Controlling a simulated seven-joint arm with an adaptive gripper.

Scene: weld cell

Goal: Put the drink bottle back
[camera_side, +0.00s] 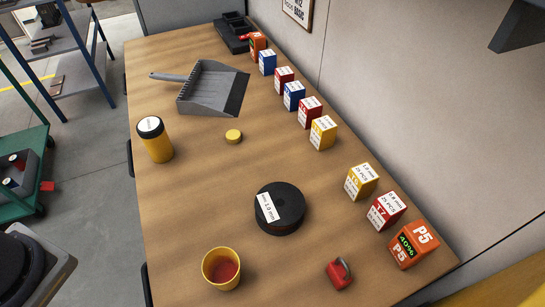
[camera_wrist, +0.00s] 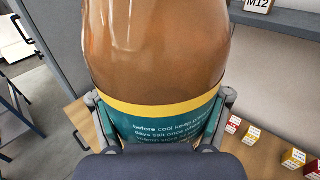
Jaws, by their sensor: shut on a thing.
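The drink bottle (camera_wrist: 155,50) fills the middle of the wrist view. It has an amber-brown upper body, a yellow band and a teal label with white print. My gripper (camera_wrist: 161,112) is shut on it, with one finger on each side at the label. The bottle's top runs out of the picture and its base is hidden behind my gripper. Its height above the table cannot be told. Neither the bottle nor my gripper shows in the side view.
The wooden table (camera_side: 205,200) carries a grey dustpan (camera_side: 208,88), a yellow black-lidded canister (camera_side: 155,140), a yellow cap (camera_side: 233,136), a black spool (camera_side: 281,222), a yellow cup (camera_side: 222,268) and a red object (camera_side: 339,273). Several small boxes (camera_side: 324,132) line the wall side, with a gap between them.

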